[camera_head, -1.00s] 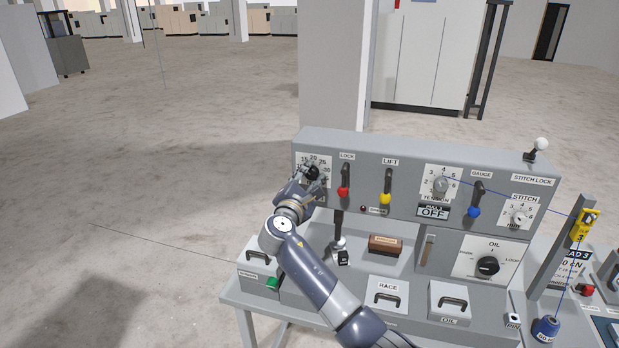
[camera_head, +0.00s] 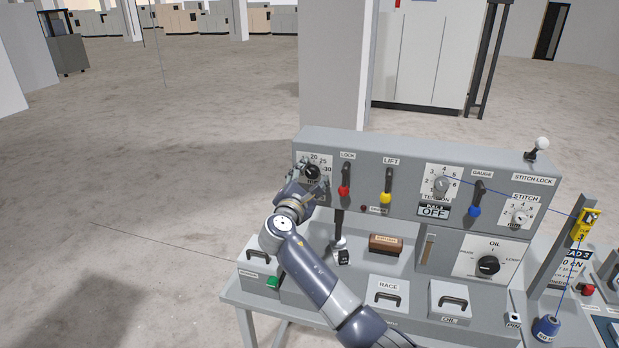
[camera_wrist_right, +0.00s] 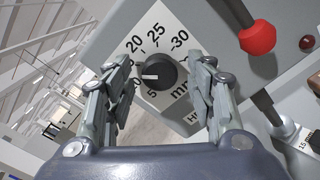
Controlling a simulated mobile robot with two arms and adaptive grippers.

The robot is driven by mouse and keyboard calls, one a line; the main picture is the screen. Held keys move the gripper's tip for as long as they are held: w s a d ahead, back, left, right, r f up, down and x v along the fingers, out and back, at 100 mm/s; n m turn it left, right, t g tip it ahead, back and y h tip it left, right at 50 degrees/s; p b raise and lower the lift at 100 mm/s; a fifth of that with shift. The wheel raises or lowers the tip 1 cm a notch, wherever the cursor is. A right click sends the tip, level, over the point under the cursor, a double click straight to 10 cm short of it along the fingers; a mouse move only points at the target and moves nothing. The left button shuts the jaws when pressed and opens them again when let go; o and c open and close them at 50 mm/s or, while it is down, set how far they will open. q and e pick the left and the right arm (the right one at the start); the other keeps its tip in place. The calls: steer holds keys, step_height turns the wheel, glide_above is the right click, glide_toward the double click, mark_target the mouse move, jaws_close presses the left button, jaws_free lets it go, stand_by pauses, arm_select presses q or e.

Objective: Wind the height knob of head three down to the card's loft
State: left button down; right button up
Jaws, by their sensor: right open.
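The height knob (camera_wrist_right: 160,73) is a black round knob with a white pointer line on a white dial plate. Its scale reads up to 30 mm, and the pointer faces left in the right wrist view, toward the low-number side. The knob also shows at the left end of the grey panel in the head view (camera_head: 312,172). My right gripper (camera_wrist_right: 160,95) is open, with one finger on each side of the knob and gaps visible between. In the head view the right gripper (camera_head: 308,183) is at the dial. A small tag marked 15 mm (camera_wrist_right: 310,137) shows at the right wrist view's edge. My left gripper is not in view.
The red-tipped LOCK lever (camera_head: 344,180) stands just right of the knob, and its red ball (camera_wrist_right: 257,38) is near my right finger. A yellow-tipped LIFT lever (camera_head: 386,188) is further right. A black upright lever (camera_head: 339,228) is below the panel. Open floor lies left.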

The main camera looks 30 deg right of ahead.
steer(key=shift+s, duration=0.1)
steer(key=v, duration=1.2)
steer(key=shift+f, duration=0.1)
